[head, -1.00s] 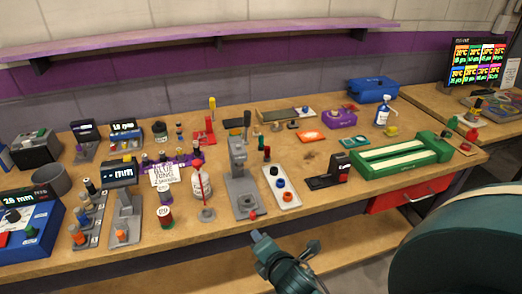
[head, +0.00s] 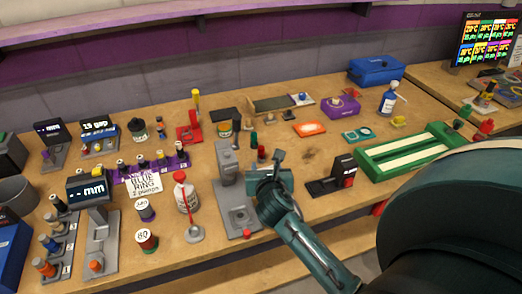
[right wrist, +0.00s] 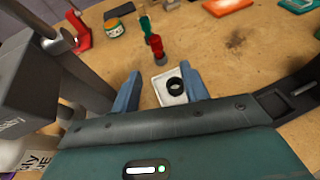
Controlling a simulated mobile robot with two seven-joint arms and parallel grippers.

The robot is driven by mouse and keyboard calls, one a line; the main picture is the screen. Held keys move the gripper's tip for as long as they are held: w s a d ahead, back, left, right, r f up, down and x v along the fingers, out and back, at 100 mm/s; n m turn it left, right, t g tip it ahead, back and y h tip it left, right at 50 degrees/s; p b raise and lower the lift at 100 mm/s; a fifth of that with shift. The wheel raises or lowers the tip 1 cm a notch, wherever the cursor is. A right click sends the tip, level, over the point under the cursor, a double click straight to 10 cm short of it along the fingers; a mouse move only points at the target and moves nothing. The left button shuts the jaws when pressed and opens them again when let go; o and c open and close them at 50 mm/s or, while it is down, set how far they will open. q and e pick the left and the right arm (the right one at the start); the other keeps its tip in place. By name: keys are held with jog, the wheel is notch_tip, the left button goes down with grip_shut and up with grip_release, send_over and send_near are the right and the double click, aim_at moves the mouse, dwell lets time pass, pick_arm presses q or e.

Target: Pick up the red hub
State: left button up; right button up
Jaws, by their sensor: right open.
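A red upright piece with a grey foot (right wrist: 158,48) stands on the bench beyond my right gripper, next to a green one. It also shows in the head view (head: 262,153). I cannot tell if it is the red hub. A white tray (right wrist: 163,97) with a black ring (right wrist: 176,86) on it shows between and beyond my fingertips in the right wrist view. My right gripper (right wrist: 161,90) is open and empty above the bench. In the head view my right gripper (head: 265,168) covers the tray. My left gripper is out of view.
A grey press (head: 229,175) stands close to the left of my right gripper. A dark block-like device (head: 333,181) stands to the right, with a green long fixture (head: 412,153) past it. Bare bench lies behind that device.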

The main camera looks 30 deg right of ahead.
aim_at(261, 152)
jog(key=x, duration=0.3)
jog(key=shift+w+d+f, duration=0.15)
jog(key=shift+w+f, duration=0.05)
jog(key=shift+w, duration=0.1)
jog(key=shift+w+d, duration=0.2)
jog(key=shift+w, duration=0.35)
jog(key=x, duration=0.4)
jog(key=shift+w+r, duration=0.15)
jog(key=shift+w, duration=0.15)
jog(key=shift+c, duration=0.2)
grip_shut()
